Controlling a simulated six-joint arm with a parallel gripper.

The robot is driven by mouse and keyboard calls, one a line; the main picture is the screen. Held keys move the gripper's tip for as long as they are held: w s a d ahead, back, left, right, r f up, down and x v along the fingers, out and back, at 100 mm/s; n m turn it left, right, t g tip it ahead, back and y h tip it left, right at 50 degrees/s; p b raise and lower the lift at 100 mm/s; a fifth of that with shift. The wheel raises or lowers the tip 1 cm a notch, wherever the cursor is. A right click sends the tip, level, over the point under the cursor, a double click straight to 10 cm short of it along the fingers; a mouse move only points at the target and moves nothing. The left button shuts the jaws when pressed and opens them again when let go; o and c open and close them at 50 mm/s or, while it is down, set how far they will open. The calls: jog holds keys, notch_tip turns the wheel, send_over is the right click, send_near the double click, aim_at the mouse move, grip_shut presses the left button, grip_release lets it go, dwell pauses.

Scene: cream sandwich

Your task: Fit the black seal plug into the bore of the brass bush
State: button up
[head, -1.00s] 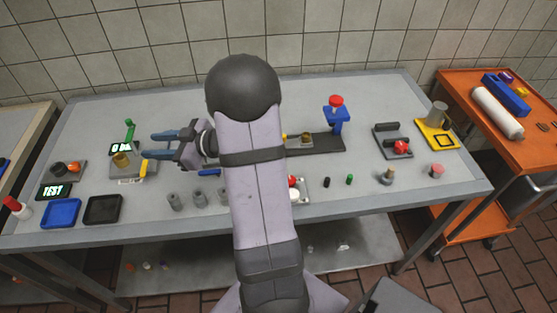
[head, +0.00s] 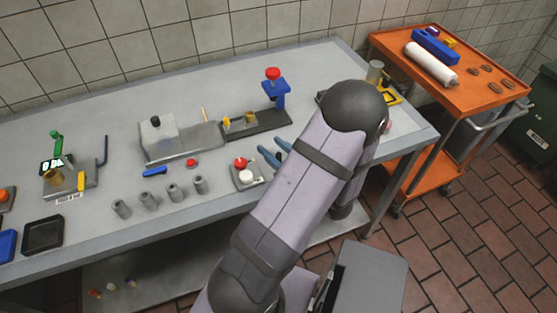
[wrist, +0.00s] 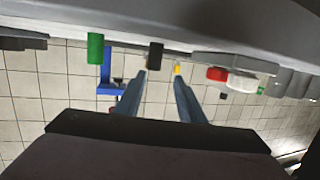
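The black seal plug (wrist: 155,53) stands beside a green plug (wrist: 96,48) in the wrist view, which sees the table upside down. My gripper (wrist: 160,78) is open and empty, its two blue-grey fingers pointing at the black plug, which shows just beyond the tips. In the head view my arm hides both plugs, and the blue fingers (head: 271,149) show beside the arm near the table's front. One brass-coloured bush (head: 53,178) stands on a grey test stand at left. Another brass-coloured piece (head: 249,118) sits on the dark strip near the blue press. I cannot tell which is the task's bush.
A red-and-white button box (head: 245,173) is just left of my fingers. Several grey cylinders (head: 172,192) stand along the front edge. The blue press with red knob (head: 274,88) stands behind. A grey box (head: 159,137) stands at middle left. An orange cart (head: 450,90) is right.

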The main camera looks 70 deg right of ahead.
aim_at(272, 153)
jog(key=shift+s+f+g+b, duration=0.3)
jog(key=shift+s+f+b, duration=0.2)
jog(key=shift+s+f, duration=0.65)
jog(key=shift+p+x, duration=0.55)
jog(key=shift+x, duration=1.95)
jog(key=shift+r, duration=0.1)
grip_shut()
